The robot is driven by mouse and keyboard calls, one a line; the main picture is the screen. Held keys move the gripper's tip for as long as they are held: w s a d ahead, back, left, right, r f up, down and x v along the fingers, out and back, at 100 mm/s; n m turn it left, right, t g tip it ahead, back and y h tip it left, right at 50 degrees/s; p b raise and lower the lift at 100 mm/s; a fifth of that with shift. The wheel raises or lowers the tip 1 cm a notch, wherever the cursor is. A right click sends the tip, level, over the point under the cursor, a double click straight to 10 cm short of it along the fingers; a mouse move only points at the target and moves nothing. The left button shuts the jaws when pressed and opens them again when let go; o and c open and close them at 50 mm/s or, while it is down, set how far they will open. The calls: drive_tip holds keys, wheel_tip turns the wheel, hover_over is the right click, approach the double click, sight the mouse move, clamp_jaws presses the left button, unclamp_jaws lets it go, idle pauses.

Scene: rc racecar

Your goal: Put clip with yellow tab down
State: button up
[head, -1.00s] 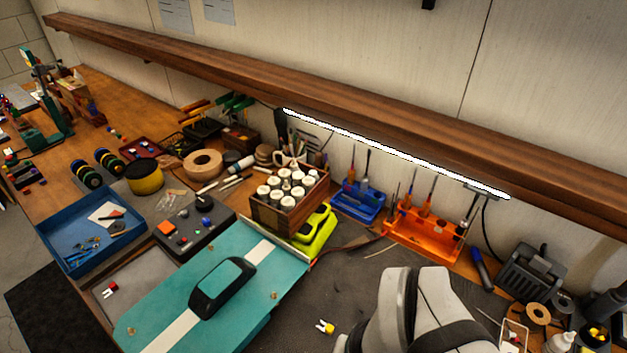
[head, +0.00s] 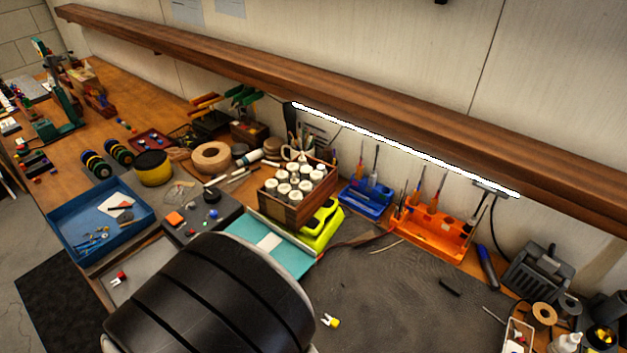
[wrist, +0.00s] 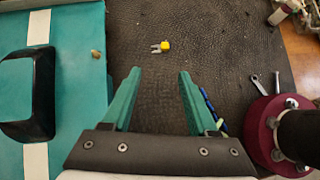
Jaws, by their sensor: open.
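The clip with the yellow tab (head: 329,320) lies on the dark mat, beside my arm in the head view. In the wrist view the clip (wrist: 161,46) lies flat, its yellow end to the right and its grey prongs to the left. My gripper (wrist: 159,73) is open and empty, with its two green fingers apart. In that picture the clip is just beyond the fingertips and roughly centred between them, not held. My gripper is hidden in the head view behind my arm.
A maroon round object (wrist: 278,132) and wrenches (wrist: 262,86) are to the right. A red clip (head: 117,279) lies on a grey tray. Bare mat (wrist: 215,45) surrounds the yellow-tab clip.

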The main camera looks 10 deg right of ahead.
sight(332, 324)
drive_tip(key=x, duration=1.3)
drive_tip(key=shift+s+d+r, duration=0.1)
drive_tip(key=shift+s+d, duration=0.2)
drive_tip(key=shift+d, duration=0.05)
clamp_jaws()
